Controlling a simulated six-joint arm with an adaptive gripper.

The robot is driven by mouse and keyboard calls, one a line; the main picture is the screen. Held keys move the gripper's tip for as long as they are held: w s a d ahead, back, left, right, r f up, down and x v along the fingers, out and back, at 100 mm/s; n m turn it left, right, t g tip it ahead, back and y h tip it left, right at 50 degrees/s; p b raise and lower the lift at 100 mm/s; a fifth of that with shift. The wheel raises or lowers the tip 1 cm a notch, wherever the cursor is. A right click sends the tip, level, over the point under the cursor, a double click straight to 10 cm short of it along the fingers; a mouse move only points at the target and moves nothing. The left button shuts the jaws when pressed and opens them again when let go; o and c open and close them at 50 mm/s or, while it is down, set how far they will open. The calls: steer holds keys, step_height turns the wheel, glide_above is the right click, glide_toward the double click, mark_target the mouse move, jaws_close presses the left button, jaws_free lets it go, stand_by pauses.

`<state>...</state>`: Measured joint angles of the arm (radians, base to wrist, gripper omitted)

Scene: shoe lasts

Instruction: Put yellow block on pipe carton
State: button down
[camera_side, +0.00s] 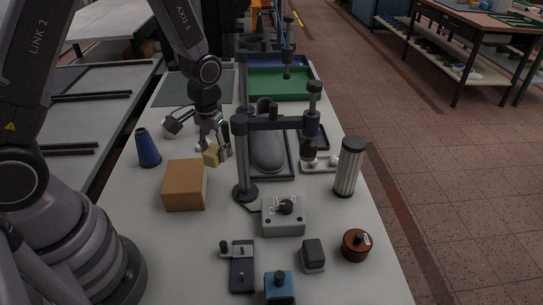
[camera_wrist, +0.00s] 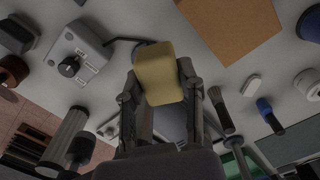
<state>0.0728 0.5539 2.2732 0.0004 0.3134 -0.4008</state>
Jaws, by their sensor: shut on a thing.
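My gripper (camera_side: 215,143) is shut on the yellow block (camera_side: 211,156) and holds it above the table. In the wrist view the yellow block (camera_wrist: 160,70) sits between the two fingers of my gripper (camera_wrist: 160,86). The brown carton (camera_side: 185,186), which I take as the pipe carton, stands on the table in front of and to the left of the block in the side view. In the wrist view the carton (camera_wrist: 230,25) lies at the top, right of the block, with a clear gap between them. Its top looks flat and bare.
A dark stand (camera_side: 241,160) with a horizontal arm rises just right of my gripper. A blue cone (camera_side: 148,149) stands left of the carton. A grey control box (camera_side: 284,215) and a ribbed cylinder (camera_side: 347,170) are to the right. The table around the carton's front is clear.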

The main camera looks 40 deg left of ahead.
mark_target(184, 175)
steer(key=s+a+f+n, duration=0.1)
steer(key=a, duration=0.2)
steer(key=s+a+f+n, duration=0.1)
steer(key=a+n, duration=0.1)
steer(key=a, duration=0.1)
steer(key=s+a+f+n, duration=0.1)
steer(key=a+n, duration=0.1)
steer(key=a, duration=0.2)
steer(key=shift+s, duration=0.4)
steer(key=shift+w+d+f, duration=0.1)
steer(key=shift+f, duration=2.05)
steer(key=shift+f, duration=0.2)
steer(key=c, duration=0.7)
jaws_free()
steer(key=shift+r, duration=0.1)
